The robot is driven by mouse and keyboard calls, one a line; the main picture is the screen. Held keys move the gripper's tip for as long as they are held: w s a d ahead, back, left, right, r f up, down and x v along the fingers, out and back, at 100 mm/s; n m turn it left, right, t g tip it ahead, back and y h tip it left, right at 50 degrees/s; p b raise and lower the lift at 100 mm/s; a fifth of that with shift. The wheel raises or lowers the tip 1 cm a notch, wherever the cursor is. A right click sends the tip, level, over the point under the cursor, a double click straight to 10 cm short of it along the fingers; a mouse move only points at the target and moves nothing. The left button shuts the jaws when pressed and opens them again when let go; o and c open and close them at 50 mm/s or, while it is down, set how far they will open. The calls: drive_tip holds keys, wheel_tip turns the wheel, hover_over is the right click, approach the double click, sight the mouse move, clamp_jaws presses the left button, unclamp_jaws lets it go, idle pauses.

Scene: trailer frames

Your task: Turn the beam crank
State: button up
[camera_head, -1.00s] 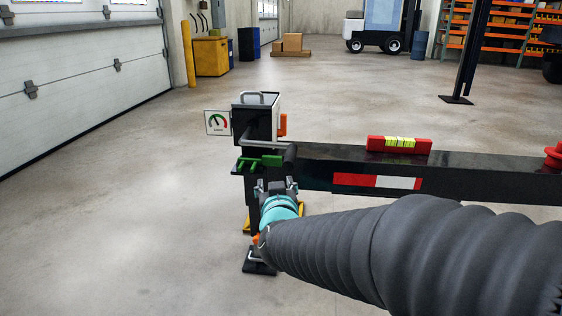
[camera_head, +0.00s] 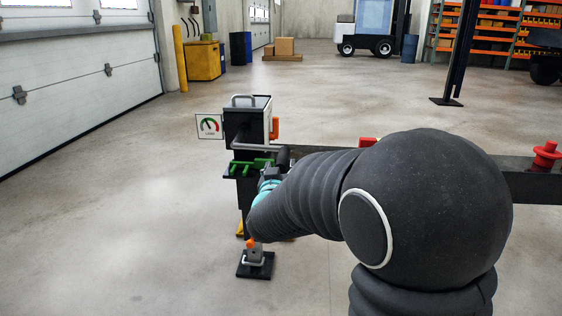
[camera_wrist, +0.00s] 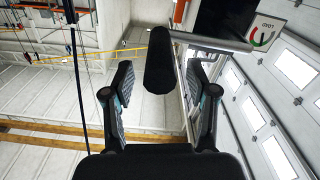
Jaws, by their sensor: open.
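The beam crank is a grey bar (camera_head: 255,147) with a black grip (camera_head: 283,157) at its right end, on the black jack box (camera_head: 246,120). In the wrist view the black grip (camera_wrist: 159,62) lies between the two fingers of my gripper (camera_wrist: 160,85), with a gap on each side. The crank's grey bar (camera_wrist: 212,41) runs off to the upper right there. My gripper is open, and no finger looks closed on the grip. In the head view my gripper (camera_head: 271,174) is just below the grip, partly hidden by my arm.
The dark beam (camera_head: 525,188) runs right from the jack, largely behind my arm. A load gauge (camera_head: 209,126) stands left of the box, and green pegs (camera_head: 248,166) sit below the crank. A black foot plate (camera_head: 255,265) is on the floor. The floor at left is clear.

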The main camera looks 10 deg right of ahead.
drive_tip(key=shift+x, duration=2.1)
clamp_jaws()
